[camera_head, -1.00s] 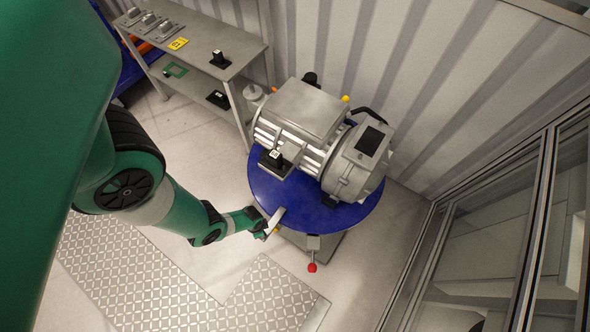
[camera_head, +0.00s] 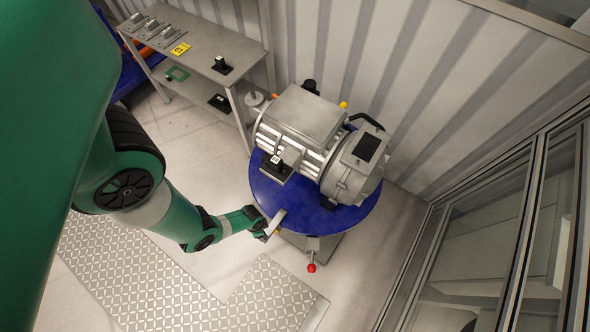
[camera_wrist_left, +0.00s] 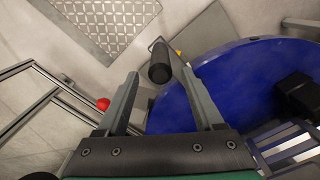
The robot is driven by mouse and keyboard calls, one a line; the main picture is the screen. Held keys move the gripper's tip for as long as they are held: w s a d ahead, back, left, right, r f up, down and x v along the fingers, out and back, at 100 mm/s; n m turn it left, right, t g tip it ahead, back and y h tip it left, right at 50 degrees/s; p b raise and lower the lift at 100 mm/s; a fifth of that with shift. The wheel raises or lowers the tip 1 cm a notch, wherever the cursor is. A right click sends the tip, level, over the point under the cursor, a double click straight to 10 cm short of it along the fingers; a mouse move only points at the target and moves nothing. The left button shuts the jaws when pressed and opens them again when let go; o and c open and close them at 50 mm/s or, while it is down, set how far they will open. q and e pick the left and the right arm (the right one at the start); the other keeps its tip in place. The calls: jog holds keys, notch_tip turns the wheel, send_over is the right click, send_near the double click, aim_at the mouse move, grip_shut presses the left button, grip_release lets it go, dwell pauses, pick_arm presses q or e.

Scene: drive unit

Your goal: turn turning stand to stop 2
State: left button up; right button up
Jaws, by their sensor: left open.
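The turning stand's round blue top (camera_head: 335,213) carries a grey drive unit (camera_head: 318,135) and stands near the corrugated wall. My left gripper (camera_head: 271,229) is at the front left edge of the blue top. In the left wrist view the gripper (camera_wrist_left: 160,95) has its two fingers apart, with a dark cylindrical handle (camera_wrist_left: 160,65) between and beyond them, at the edge of the blue disc (camera_wrist_left: 240,80). I cannot tell whether the fingers touch it. A red knob (camera_head: 311,267) sits below the front edge of the top; it also shows in the left wrist view (camera_wrist_left: 103,104). My right gripper is not in view.
A grey shelf (camera_head: 200,50) with small parts and a yellow label stands at the back left. A patterned floor plate (camera_head: 150,270) lies in front. A framed glass partition (camera_head: 480,230) stands at the right. Open floor lies between shelf and stand.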

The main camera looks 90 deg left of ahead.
pick_arm(q)
notch_tip(320, 180, up, 6)
jog(key=p, duration=0.2)
jog(key=shift+r+p, duration=0.2)
jog(key=shift+p, duration=0.2)
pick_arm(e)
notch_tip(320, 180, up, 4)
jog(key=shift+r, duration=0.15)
